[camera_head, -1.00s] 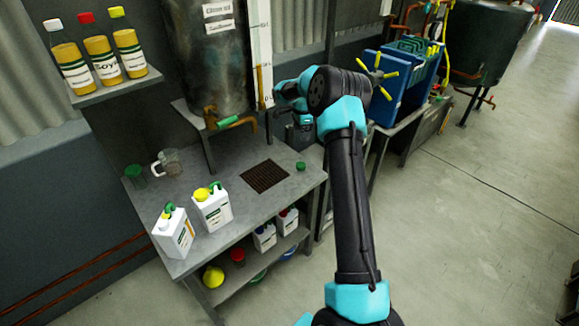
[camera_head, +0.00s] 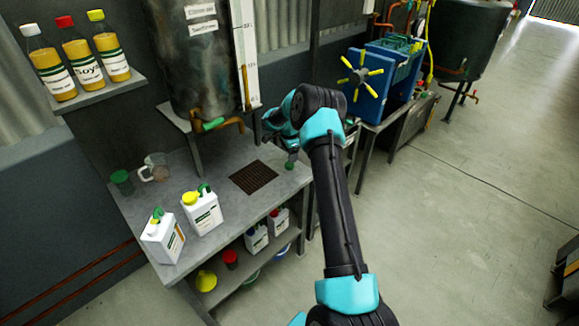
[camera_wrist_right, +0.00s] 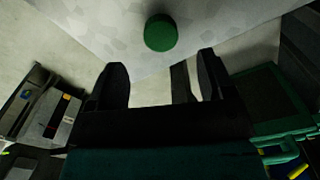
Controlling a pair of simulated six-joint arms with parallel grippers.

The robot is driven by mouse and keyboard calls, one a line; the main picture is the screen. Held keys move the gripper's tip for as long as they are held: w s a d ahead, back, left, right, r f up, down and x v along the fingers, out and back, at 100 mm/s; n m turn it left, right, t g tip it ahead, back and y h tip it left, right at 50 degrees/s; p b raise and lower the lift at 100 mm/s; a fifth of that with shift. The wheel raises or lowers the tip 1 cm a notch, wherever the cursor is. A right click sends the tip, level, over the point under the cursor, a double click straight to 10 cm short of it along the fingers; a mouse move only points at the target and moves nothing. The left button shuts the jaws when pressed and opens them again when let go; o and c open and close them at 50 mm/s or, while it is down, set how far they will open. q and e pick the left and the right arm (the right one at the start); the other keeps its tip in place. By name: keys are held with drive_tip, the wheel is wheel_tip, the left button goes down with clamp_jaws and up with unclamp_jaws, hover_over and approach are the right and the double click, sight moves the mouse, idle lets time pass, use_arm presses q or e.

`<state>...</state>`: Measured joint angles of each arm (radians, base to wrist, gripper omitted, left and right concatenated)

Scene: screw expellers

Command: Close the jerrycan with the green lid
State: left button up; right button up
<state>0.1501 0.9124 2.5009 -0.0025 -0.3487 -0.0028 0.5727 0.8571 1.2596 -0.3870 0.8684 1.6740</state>
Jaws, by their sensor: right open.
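The green lid (camera_head: 290,163) lies on the grey workbench near its right edge, and it shows large in the right wrist view (camera_wrist_right: 160,33). My right gripper (camera_head: 285,148) is close to the lid in the head view. In the right wrist view my right gripper (camera_wrist_right: 162,70) is open and empty, with the lid ahead of its fingertips, roughly centred between them. Two white jerrycans stand at the bench's front left: a left one (camera_head: 162,240) and one with a yellow cap (camera_head: 203,213). The left one's top is too small to read clearly. My left gripper is out of view.
A dark grate (camera_head: 254,176) is set in the bench (camera_head: 215,240). A glass jug (camera_head: 156,168) and a green cup (camera_head: 122,182) stand at the back left. A large tank (camera_head: 190,65) with a tap is behind. More containers (camera_head: 257,238) sit on the lower shelf.

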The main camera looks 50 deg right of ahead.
sight(289, 165)
drive_tip(key=shift+f, duration=0.55)
drive_tip(key=shift+d+f, duration=0.1)
drive_tip(key=shift+f, duration=2.5)
drive_tip(key=c, duration=1)
